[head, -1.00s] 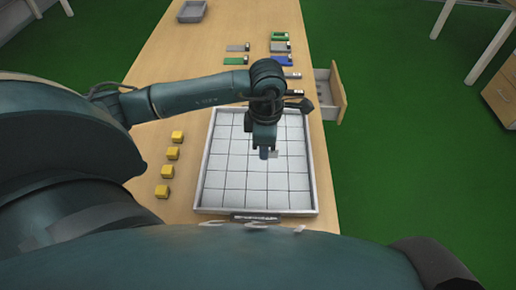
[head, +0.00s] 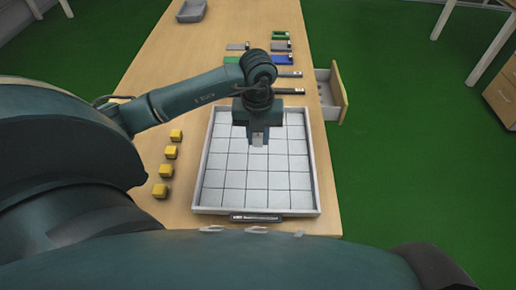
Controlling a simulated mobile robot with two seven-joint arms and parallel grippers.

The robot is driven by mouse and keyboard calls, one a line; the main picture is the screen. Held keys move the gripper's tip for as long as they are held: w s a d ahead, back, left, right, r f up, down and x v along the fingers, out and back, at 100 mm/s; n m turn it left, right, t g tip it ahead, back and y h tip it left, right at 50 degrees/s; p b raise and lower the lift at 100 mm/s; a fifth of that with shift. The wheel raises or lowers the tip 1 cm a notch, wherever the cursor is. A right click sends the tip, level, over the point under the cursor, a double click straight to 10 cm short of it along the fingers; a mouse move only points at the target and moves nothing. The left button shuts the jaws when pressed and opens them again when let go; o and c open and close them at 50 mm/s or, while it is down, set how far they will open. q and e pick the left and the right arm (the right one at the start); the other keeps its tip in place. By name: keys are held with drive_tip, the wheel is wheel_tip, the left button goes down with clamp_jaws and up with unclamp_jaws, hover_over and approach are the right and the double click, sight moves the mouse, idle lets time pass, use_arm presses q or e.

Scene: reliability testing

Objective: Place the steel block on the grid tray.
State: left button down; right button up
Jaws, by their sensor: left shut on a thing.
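The grid tray (head: 214,188) is a white, shallow tray with dark grid lines, lying on the wooden table in front of me. My left gripper (head: 258,143) reaches in from the left and points down over the back middle of the tray. It is shut on the steel block (head: 258,138), a small light grey piece showing between its fingers. The fingers hide part of the block, and I cannot tell whether it touches the tray. The cells in front of the gripper are empty. My right gripper is not in view.
Several yellow cubes (head: 171,152) stand in a row left of the tray. Coloured flat pieces (head: 283,60) and dark bars (head: 288,91) lie behind it. An open drawer (head: 329,95) juts out at the right. A grey bin (head: 191,11) stands at the far end.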

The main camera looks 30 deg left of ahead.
sight(258, 145)
use_arm(q)
drive_tip(key=shift+f, duration=2.6)
drive_tip(key=shift+f, duration=0.1)
drive_tip(key=shift+f, duration=0.15)
drive_tip(key=c, duration=1.2)
unclamp_jaws()
wheel_tip(258, 145, up, 12)
drive_tip(key=shift+r, duration=0.25)
